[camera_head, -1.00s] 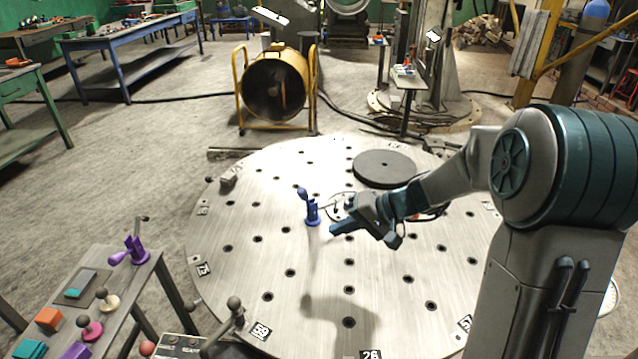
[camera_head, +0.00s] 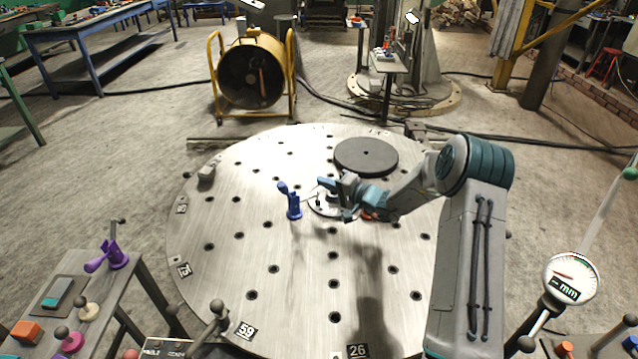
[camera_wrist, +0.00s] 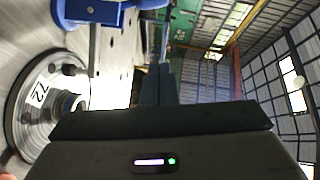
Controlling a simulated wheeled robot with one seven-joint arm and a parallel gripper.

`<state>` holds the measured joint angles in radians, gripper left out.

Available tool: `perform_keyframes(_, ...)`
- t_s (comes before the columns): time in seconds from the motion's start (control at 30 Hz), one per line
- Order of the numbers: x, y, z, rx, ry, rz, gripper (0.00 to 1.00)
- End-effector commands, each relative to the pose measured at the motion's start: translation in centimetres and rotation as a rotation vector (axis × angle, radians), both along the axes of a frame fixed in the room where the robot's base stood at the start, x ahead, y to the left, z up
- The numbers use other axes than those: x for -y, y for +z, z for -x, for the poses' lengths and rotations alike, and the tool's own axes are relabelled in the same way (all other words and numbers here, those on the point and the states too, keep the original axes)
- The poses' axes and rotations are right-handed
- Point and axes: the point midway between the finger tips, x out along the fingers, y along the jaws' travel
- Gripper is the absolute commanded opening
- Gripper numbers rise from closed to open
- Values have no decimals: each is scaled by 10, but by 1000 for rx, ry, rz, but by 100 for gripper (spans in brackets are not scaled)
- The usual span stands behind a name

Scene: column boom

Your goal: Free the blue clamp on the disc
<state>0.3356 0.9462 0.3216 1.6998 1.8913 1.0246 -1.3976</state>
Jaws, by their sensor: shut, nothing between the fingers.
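The blue clamp (camera_head: 293,208) stands upright on the large perforated metal disc (camera_head: 215,260), left of the disc's middle. Its handle leans up to the left. A thin bar runs from it rightward toward a small round plate (camera_head: 318,210). My gripper (camera_head: 323,185) is just right of the clamp and appears apart from it, with its fingers pointing left. In the wrist view, the two dark fingers (camera_wrist: 158,85) are together and empty. Part of the blue clamp (camera_wrist: 95,12) shows at the upper left there, with a numbered round plate (camera_wrist: 40,95) below it.
A dark round plate (camera_head: 366,157) lies at the disc's back. A grey block (camera_head: 206,173) sits at its left edge. A side table (camera_head: 85,285) with a purple clamp (camera_head: 108,258) stands at front left. A dial gauge (camera_head: 570,278) stands at right. The disc's front is largely clear.

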Motion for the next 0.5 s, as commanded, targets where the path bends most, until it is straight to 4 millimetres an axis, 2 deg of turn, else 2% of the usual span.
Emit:
perform_keyframes(0.2, -41, -2, -29, -1, 5, -2, 0)
perform_keyframes(0.33, -61, -5, -42, -2, 5, -1, 0)
perform_keyframes(0.5, -79, -11, -24, -4, 6, -3, 0)
